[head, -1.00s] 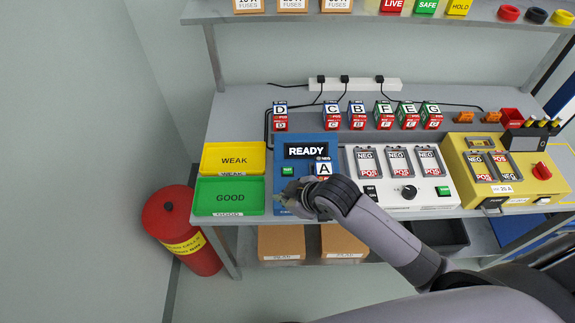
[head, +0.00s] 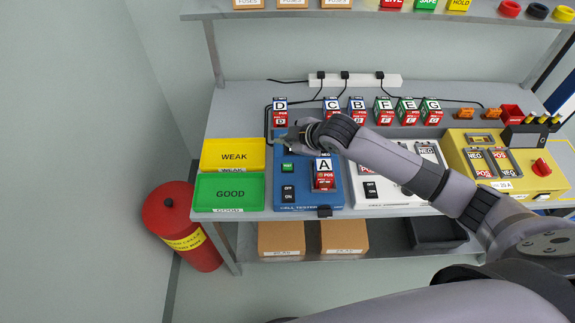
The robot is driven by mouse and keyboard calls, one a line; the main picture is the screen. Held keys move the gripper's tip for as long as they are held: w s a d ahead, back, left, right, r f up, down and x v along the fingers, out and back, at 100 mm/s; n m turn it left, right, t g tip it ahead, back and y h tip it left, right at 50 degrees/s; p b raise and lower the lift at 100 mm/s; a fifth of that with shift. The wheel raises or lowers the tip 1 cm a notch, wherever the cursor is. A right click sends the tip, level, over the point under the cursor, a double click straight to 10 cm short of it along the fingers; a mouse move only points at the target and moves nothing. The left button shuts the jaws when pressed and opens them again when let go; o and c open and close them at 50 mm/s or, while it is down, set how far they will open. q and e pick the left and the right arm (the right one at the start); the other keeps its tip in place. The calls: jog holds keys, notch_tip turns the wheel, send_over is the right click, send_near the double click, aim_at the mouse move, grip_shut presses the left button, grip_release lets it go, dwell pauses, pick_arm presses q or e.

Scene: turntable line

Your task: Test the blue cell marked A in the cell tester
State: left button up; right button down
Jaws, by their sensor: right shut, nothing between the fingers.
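The blue cell tester (head: 306,199) stands on the bench, right of the trays. The cell marked A (head: 323,166) sits in the tester's bay, its letter facing up and its red POS end toward the front. My right gripper (head: 278,141) is shut and empty above the back left of the tester, left of and behind cell A, apart from it. The gripper and wrist hide the tester's display. The green button (head: 287,167) and the OFF/ON switch (head: 288,193) show clear of the gripper. My left gripper is not in view.
A yellow WEAK tray (head: 205,163) and a green GOOD tray (head: 201,191) are at the left. Cells D (head: 280,106), C, B, F, E and G stand in a back row. My right forearm crosses the white charger (head: 410,190). A yellow device (head: 515,183) is at the right.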

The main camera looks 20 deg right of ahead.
jog(key=b, duration=0.8)
send_over(286, 168)
notch_tip(286, 168, down, 7)
jog(key=shift+f, duration=0.9)
jog(key=shift+f, duration=0.15)
jog(key=shift+f, duration=0.3)
jog(key=shift+f, duration=0.55)
dwell(0.7)
dwell(0.4)
jog(key=shift+r+p, duration=0.9)
jog(key=shift+r, duration=0.05)
